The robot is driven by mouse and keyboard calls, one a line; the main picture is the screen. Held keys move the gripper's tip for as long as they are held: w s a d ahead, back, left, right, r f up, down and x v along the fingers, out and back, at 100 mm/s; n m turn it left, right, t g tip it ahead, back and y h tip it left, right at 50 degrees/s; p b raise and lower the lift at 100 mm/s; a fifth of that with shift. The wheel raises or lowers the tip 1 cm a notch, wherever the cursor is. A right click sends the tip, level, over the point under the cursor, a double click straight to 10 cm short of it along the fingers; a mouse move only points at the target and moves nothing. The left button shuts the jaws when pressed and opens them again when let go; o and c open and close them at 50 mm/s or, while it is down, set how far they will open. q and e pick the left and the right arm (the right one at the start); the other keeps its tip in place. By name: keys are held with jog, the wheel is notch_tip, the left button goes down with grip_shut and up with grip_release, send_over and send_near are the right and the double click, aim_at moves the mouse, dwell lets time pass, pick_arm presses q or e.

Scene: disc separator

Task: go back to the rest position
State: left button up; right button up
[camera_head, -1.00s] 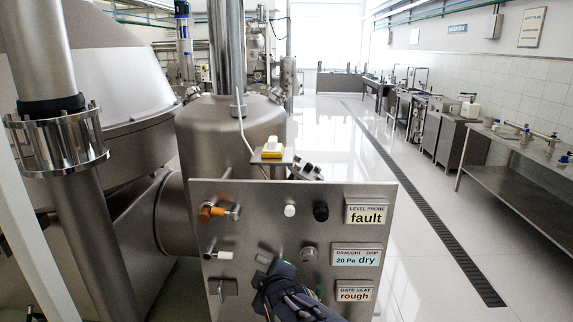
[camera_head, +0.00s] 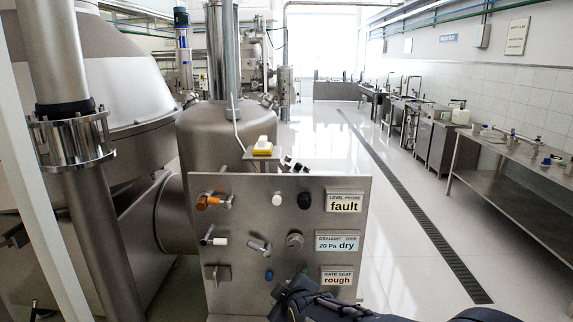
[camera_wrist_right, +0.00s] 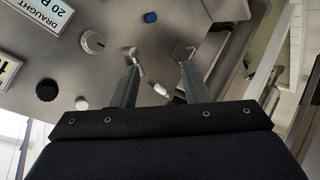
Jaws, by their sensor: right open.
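My right gripper (camera_wrist_right: 158,62) is open and empty; its two dark fingers stand apart in the wrist view, with the steel control panel (camera_wrist_right: 115,75) beyond them. In the head view my right arm (camera_head: 305,300) comes in from the lower right, in front of the panel's lower right corner. The gripper's fingers are hard to make out there. A metal lever (camera_head: 258,246) and a blue knob (camera_head: 269,275) show uncovered on the panel. My left gripper is not in view.
A large steel vessel (camera_head: 120,100) fills the left. Open floor (camera_head: 405,255) lies to the right, with steel tables (camera_head: 520,165) along the wall.

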jog(key=s+d+r+m+g+y, duration=0.2)
jog(key=s+d+m+g, duration=0.2)
jog(key=s+d+m, duration=1.15)
jog(key=s+d, duration=0.2)
jog(key=s, duration=0.6)
jog(key=s+d+f+n+h, duration=0.1)
jog(key=s+d, duration=0.2)
jog(key=s, duration=0.5)
jog(key=shift+d+g, duration=0.3)
jog(key=shift+g, duration=0.1)
jog(key=shift+w+f+n, duration=0.1)
jog(key=shift+n, duration=0.25)
dwell(0.4)
